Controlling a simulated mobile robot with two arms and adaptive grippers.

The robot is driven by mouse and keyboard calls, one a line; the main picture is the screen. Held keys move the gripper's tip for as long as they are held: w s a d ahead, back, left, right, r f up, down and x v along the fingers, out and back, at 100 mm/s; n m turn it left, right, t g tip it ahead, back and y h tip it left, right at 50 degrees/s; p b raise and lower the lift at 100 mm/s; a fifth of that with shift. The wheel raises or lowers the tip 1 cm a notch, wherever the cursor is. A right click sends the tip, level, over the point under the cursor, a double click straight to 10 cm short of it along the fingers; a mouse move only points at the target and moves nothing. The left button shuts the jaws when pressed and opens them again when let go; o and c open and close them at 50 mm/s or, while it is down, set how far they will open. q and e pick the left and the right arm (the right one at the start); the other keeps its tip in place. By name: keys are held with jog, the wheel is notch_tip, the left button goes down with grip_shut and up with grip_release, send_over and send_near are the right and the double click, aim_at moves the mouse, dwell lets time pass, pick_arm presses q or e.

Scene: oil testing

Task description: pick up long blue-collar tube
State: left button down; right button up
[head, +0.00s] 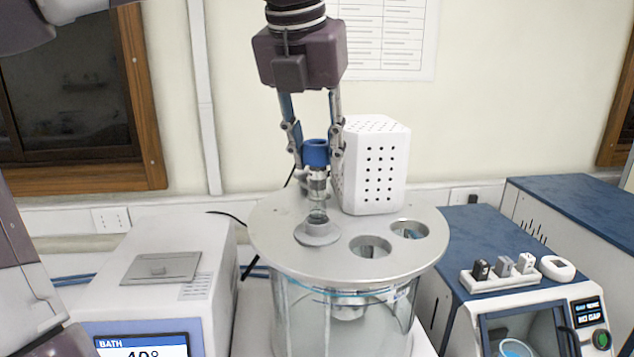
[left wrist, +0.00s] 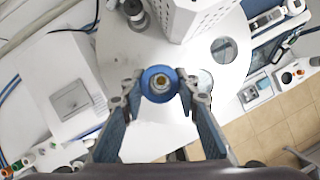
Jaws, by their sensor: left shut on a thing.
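The long tube with a blue collar (head: 316,152) stands upright at the front left of the round bath lid (head: 285,258). Its clear lower part runs down into a grey ring (head: 318,234) on the lid; its bottom end is hidden. My left gripper (head: 317,155) reaches down from above and is shut on the blue collar, one finger on each side. In the left wrist view the collar (left wrist: 159,84) shows from above, between the fingertips (left wrist: 158,88). My right gripper is in neither view.
A white perforated box (head: 374,165) stands on the lid close to the gripper's right. Two open holes (head: 370,246) (head: 409,230) lie to the right. A white bath unit (head: 150,290) is at left; a blue-topped device (head: 480,240) is at right.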

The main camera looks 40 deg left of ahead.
pick_arm(q)
notch_tip(320, 180, up, 9)
jog(key=shift+f+p, duration=0.1)
jog(key=shift+p, duration=0.5)
jog(key=shift+r, duration=0.85)
jog(key=shift+r+p, duration=0.1)
jog(key=shift+p, duration=0.2)
